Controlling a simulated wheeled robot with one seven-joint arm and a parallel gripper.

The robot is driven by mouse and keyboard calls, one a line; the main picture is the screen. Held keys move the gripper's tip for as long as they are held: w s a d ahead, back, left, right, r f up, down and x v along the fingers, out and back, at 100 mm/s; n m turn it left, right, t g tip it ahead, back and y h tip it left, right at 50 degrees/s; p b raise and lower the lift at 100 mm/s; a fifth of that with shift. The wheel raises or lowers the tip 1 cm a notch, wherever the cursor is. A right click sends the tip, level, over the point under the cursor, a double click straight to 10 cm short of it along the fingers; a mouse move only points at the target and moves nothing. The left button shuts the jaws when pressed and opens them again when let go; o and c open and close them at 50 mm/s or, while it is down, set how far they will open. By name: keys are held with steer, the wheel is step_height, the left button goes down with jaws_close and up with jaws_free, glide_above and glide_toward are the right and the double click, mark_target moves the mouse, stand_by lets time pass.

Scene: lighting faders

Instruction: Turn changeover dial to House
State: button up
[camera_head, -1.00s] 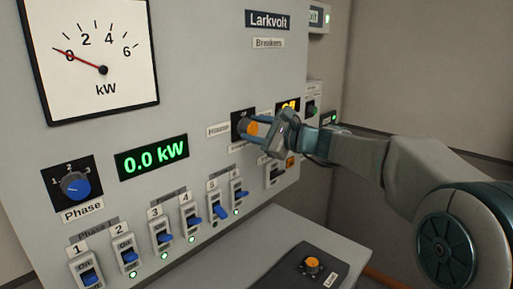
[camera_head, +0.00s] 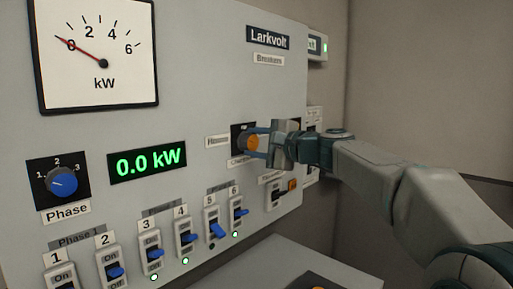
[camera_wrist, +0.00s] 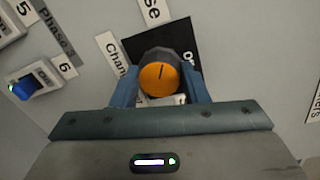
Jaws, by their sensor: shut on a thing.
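The changeover dial (camera_head: 251,141) is an orange-faced round knob on a black plate, on the right part of the grey panel. A label reading "House" stands to its left in the head view, and a partly covered label lies below it. In the wrist view the dial (camera_wrist: 160,77) shows a dark pointer line on its orange face. My gripper (camera_head: 262,143) is shut on the dial, with one blue finger on each side of it. The gripper (camera_wrist: 163,90) covers part of the plate and its lettering.
Breaker switches (camera_head: 217,229) line the panel's lower part. A blue Phase dial (camera_head: 62,183), a green 0.0 kW display (camera_head: 147,162) and a kW meter (camera_head: 98,50) are to the left. A small orange-marked switch (camera_head: 281,191) sits just below my gripper. A grey ledge (camera_head: 300,262) juts out below.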

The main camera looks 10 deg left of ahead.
steer(key=shift+f, duration=0.1)
steer(key=o, duration=1)
steer(key=shift+a, duration=0.1)
steer(key=shift+c, duration=0.2)
steer(key=b+v, duration=0.2)
steer(key=v, duration=1.2)
steer(key=shift+a, duration=0.1)
steer(key=s+d+f+n+g+h+p, duration=0.1)
steer(key=s+d+f+n+h+p, duration=0.25)
steer(key=f, duration=0.55)
steer(key=s+d+f+m+g+h+p, duration=0.1)
steer(key=s+d+f+g+h, duration=0.1)
steer(key=s+f+h, duration=0.45)
steer(key=s+d+f+n+g+h+p, duration=0.2)
steer(key=s+d+f+n+h, duration=0.3)
steer(key=s+d+f, duration=0.6)
steer(key=s+f+n+p, duration=0.1)
steer(key=s+f, duration=0.2)
steer(key=shift+s+d, duration=0.3)
steer(key=shift+d, duration=0.1)
